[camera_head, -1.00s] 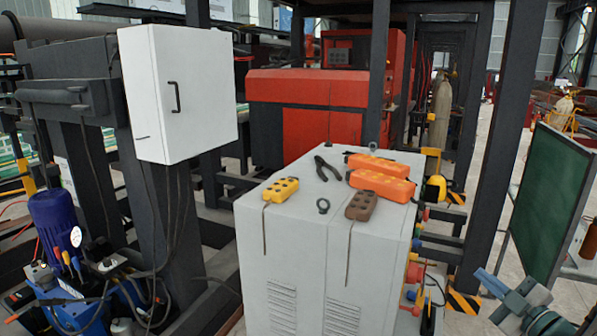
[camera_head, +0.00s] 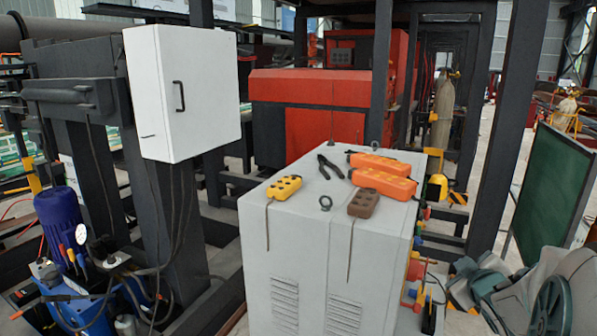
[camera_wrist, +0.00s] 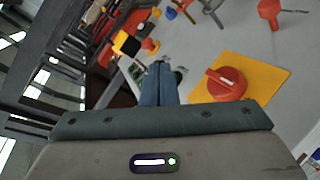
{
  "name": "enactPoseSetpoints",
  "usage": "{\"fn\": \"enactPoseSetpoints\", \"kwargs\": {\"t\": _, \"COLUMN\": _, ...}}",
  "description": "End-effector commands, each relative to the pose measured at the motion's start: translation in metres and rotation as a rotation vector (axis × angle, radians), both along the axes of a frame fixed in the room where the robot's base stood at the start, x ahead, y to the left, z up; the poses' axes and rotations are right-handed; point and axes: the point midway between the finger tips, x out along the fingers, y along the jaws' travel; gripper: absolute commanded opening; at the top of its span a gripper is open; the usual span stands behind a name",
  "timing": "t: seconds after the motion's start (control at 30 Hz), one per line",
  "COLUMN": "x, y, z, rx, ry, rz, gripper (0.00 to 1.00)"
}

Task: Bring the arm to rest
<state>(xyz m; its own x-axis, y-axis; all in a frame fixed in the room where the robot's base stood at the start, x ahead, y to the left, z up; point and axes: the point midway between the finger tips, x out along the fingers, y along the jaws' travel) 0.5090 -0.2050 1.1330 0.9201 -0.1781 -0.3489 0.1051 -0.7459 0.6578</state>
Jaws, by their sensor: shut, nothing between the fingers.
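My gripper (camera_wrist: 160,68) shows in the wrist view with its two blue-grey fingers pressed together and nothing between them. My grey-green arm (camera_head: 545,290) is folded in the lower right corner of the head view, right of the grey cabinet. The gripper's fingertips cannot be made out in the head view. In the wrist view, a red rotary switch (camera_wrist: 227,84) on a yellow plate lies to the right of the fingers, apart from them.
A grey cabinet (camera_head: 300,235) stands in front, with pliers (camera_head: 330,167), orange boxes (camera_head: 384,183), a yellow control box (camera_head: 284,187) and a brown one (camera_head: 363,204) on top. A green board (camera_head: 551,195) stands at right. A white wall box (camera_head: 185,90) hangs at left.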

Motion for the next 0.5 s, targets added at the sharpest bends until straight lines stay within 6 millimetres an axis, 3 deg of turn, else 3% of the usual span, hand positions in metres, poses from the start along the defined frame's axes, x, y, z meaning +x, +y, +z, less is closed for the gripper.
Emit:
{"fn": "enactPoseSetpoints", "kwargs": {"t": 0.27, "x": -0.046, "y": 0.054, "z": -0.009, "rx": 0.181, "ry": 0.217, "rz": -0.232, "gripper": 0.0}}
{"fn": "enactPoseSetpoints", "kwargs": {"t": 0.5, "x": -0.115, "y": 0.12, "z": -0.029, "rx": 0.393, "ry": 0.461, "rz": -0.363, "gripper": 0.0}}
